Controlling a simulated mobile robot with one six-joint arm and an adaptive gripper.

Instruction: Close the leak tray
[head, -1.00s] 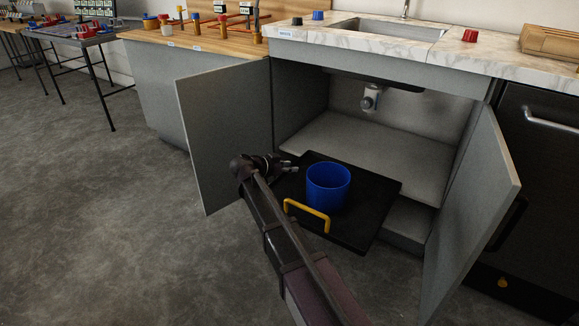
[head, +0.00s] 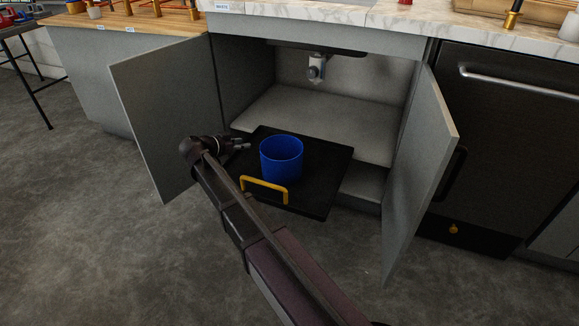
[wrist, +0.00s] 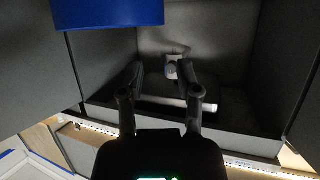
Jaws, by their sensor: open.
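The leak tray (head: 318,196) is a flat black tray pulled out of the open sink cabinet, with a yellow handle (head: 264,190) on its front edge. A blue bucket (head: 281,160) stands upright on it; its edge also shows at the top left of the wrist view (wrist: 108,12). My gripper (head: 246,146) is over the tray's left side, left of the bucket and apart from it. In the wrist view my gripper (wrist: 160,80) has its two fingers spread with nothing between them. Whether it touches the tray cannot be told.
The left cabinet door (head: 162,118) and the right cabinet door (head: 421,170) both stand open either side of the tray. A drain pipe (head: 316,70) hangs inside above the cabinet floor (head: 320,125). A dark appliance (head: 500,130) stands to the right. The floor in front is clear.

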